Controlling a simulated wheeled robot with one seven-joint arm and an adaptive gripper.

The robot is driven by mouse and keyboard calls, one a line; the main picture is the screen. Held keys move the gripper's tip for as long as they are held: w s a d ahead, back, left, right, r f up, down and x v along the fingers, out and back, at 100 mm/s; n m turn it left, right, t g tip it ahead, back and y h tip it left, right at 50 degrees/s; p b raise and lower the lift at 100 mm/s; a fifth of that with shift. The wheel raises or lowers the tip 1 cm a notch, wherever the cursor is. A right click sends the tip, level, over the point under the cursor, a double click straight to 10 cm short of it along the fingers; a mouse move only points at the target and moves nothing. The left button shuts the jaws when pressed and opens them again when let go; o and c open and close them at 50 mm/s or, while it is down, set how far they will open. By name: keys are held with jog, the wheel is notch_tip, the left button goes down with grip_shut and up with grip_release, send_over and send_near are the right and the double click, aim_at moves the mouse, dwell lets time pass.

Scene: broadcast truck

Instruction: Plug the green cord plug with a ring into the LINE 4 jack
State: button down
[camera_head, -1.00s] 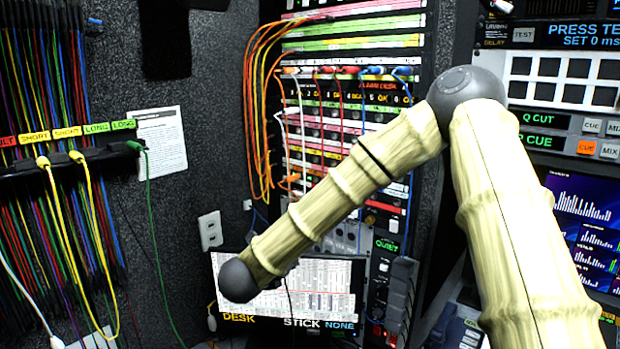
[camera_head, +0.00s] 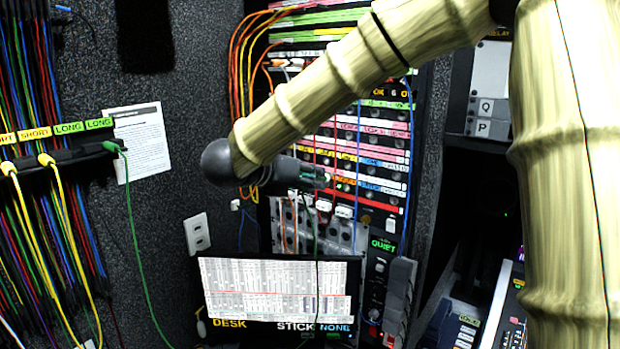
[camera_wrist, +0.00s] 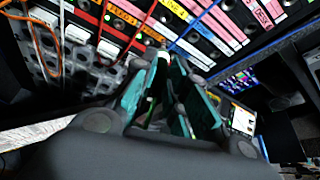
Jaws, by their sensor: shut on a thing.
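My gripper (camera_head: 322,178) is in front of the rack's jack rows, pointing right. In the wrist view its teal-padded fingers (camera_wrist: 163,72) are shut on a small plug (camera_wrist: 161,62), mostly hidden between them. A thin dark green cord (camera_head: 316,245) hangs below the gripper in the head view. The plug's ring cannot be made out. A yellow label strip (camera_head: 346,158) is on the rack just right of the gripper, and a yellow label starting "LINE" (camera_wrist: 173,8) shows in the wrist view. I cannot read which jack is LINE 4. The plug tip seems apart from the panel.
Red and blue patch cords (camera_head: 357,170) hang across the rack close to the gripper. Orange cords (camera_head: 236,75) loop at its left. A screen (camera_head: 275,290) stands below. Another green cord (camera_head: 135,230) hangs from the left wall rack. A grey handset-like box (camera_head: 399,295) is at the lower right.

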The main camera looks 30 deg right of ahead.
jog(key=shift+w+a, duration=0.1)
jog(key=shift+a, duration=0.1)
jog(key=shift+f+b, duration=0.1)
jog(key=shift+b, duration=0.65)
jog(key=shift+w+d+b, duration=0.2)
jog(key=shift+w+d, duration=0.15)
jog(key=shift+d, duration=0.55)
jog(key=shift+w+d+b, duration=0.25)
jog(key=shift+w+d, duration=0.1)
jog(key=shift+d, duration=0.5)
jog(key=shift+w+d+b, duration=0.2)
jog(key=shift+w+d, duration=0.15)
jog(key=shift+d, duration=0.55)
jog(key=shift+b, duration=1.7)
jog(key=shift+w+d+b, duration=0.25)
jog(key=shift+d, duration=0.35)
jog(key=shift+w+d+b, duration=0.2)
jog(key=shift+w+d, duration=0.05)
jog(key=shift+d, duration=0.35)
jog(key=shift+w+d+b, duration=0.25)
jog(key=shift+d, duration=0.35)
dwell(0.3)
jog(key=c, duration=1.3)
grip_release()
jog(key=shift+d, duration=0.1)
jog(key=shift+c, duration=0.2)
